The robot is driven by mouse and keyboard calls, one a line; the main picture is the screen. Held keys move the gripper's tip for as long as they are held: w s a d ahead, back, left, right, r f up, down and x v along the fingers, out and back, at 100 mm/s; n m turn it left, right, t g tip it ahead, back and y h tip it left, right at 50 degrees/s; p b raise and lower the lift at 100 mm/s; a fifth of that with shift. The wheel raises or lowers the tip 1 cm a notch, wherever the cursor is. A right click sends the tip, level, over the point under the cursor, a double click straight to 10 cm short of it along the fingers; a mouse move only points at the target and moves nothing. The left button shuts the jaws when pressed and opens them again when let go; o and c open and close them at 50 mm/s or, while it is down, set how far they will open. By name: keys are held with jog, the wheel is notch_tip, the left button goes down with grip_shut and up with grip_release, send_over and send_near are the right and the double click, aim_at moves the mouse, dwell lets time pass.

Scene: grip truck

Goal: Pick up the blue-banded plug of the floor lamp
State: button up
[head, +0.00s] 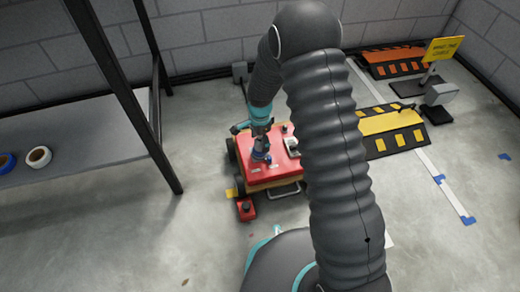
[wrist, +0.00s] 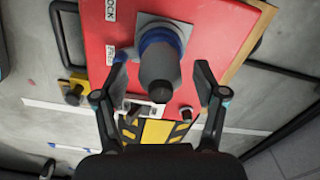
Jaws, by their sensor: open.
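The blue-banded plug (wrist: 160,70) is a dark grey cylinder with a blue band, standing on a red panel (wrist: 232,25) in the wrist view. The red panel is the top of a low cart (head: 281,172) in the head view. My gripper (wrist: 160,78) is open, with one finger on each side of the plug and a visible gap on both sides. In the head view my gripper (head: 261,142) points down over the cart's top. I cannot tell how deep the fingertips reach along the plug. No floor lamp is identifiable.
A small white box (wrist: 160,91) and a black knob (wrist: 186,112) are close to the plug on the panel. A red block (head: 246,208) lies on the floor beside the cart. A yellow-black ramp (head: 392,124) stands right, a shelf (head: 85,130) left.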

jog(key=shift+f, duration=0.55)
grip_shut()
jog(key=shift+r, duration=0.15)
jog(key=shift+r, duration=0.6)
notch_tip(320, 180, up, 3)
jog(key=shift+f+p, duration=0.15)
jog(key=shift+p, duration=0.3)
jog(key=s+d+r+p, duration=0.1)
jog(key=s+d+r, duration=0.3)
jog(key=d+r, duration=0.5)
jog(key=shift+w+d+r+p, duration=0.1)
jog(key=shift+d+r+p, duration=0.25)
jog(key=shift+r+p, duration=0.5)
jog(key=shift+w+d+r+p, duration=0.1)
jog(key=shift+d+r+p, duration=0.2)
jog(key=shift+r+p, duration=0.5)
jog(key=shift+d+r+p, duration=0.35)
jog(key=shift+r+p, duration=0.5)
